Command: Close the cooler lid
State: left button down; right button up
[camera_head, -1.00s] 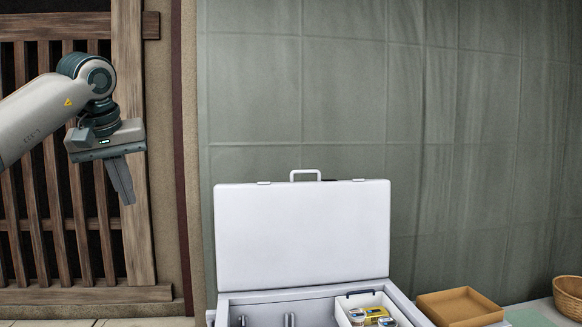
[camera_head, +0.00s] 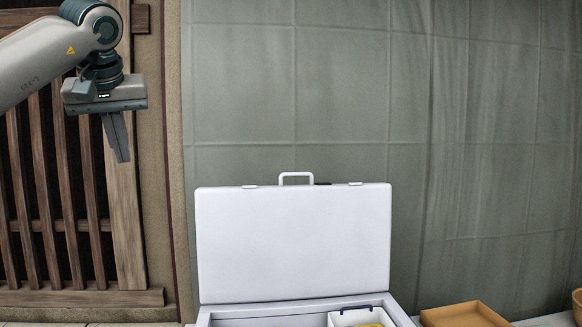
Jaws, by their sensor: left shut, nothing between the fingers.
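The cooler (camera_head: 402,311) is at the bottom centre, with only its upper part in view. Its white lid (camera_head: 293,243) stands open and upright at the back, with a handle (camera_head: 296,175) on its top edge. My left gripper (camera_head: 123,157) is shut and empty, pointing down, high up to the left of the lid and apart from it. My right gripper is out of view. The lower part of the cooler is cut off by the frame.
A white bin (camera_head: 341,317) with something yellow sits inside the cooler. A tan tray (camera_head: 465,314) stands right of the cooler, and a basket (camera_head: 577,303) is at the far right edge. A wooden lattice (camera_head: 70,225) and a grey-green wall (camera_head: 480,130) stand behind.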

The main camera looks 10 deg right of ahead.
aim_at(256, 245)
jog(key=i+l, duration=0.25)
jog(key=l, duration=0.2)
jog(key=i+l, duration=0.3)
jog(key=l, duration=0.15)
jog(key=i+l, duration=0.25)
jog(key=l, duration=0.15)
jog(key=i+l, duration=0.25)
jog(key=l, duration=0.2)
